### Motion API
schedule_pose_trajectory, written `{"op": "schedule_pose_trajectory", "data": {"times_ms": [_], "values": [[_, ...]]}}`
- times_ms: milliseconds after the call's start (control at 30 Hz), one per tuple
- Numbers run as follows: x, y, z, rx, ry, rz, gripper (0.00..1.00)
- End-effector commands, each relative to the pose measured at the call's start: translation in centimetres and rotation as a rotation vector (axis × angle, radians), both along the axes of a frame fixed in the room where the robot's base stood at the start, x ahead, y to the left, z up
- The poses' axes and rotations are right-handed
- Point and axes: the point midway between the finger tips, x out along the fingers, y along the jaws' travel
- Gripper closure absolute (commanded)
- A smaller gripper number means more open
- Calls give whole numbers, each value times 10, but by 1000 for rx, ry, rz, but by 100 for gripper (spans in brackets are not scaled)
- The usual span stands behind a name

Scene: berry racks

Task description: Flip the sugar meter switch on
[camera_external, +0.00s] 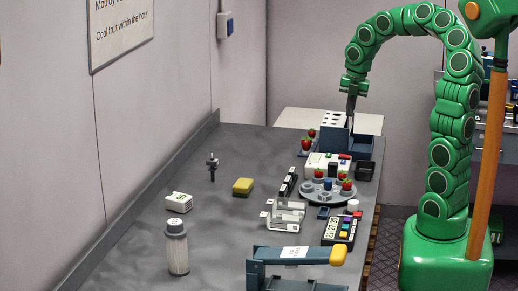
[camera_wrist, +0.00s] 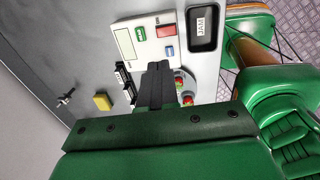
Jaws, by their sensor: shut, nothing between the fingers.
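A white box-shaped device (camera_external: 318,162), which looks like the sugar meter, stands on the grey bench towards its far right. In the wrist view the device (camera_wrist: 126,42) shows a green part (camera_wrist: 140,33), a red part (camera_wrist: 166,31) and a small dark bluish panel (camera_wrist: 169,50) on its top. I cannot tell which of these is the switch or how it is set. My gripper (camera_external: 351,118) is shut and empty, pointing down above the bench's far right end. In the wrist view its dark fingers (camera_wrist: 158,70) reach up beside the device's near edge and cover part of the view.
A dark blue bin (camera_external: 361,147) stands behind the device. A black tray labelled JAM (camera_wrist: 203,45) is beside it. A round grey plate with strawberries (camera_external: 303,201) sits in front. A yellow block (camera_external: 243,186) lies left, with free bench around it.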

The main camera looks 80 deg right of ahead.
Motion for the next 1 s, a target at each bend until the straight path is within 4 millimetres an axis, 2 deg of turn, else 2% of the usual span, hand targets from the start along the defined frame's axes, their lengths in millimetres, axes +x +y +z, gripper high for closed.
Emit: {"op": "schedule_pose_trajectory", "data": {"times_ms": [167, 267, 800, 1000], "values": [[0, 0, -5, 1, 2, 0, 100], [1, 0, -15, 3, 4, 0, 100], [13, 0, -100, 1, 6, -1, 100], [16, 1, -124, 3, 4, 0, 100]]}}
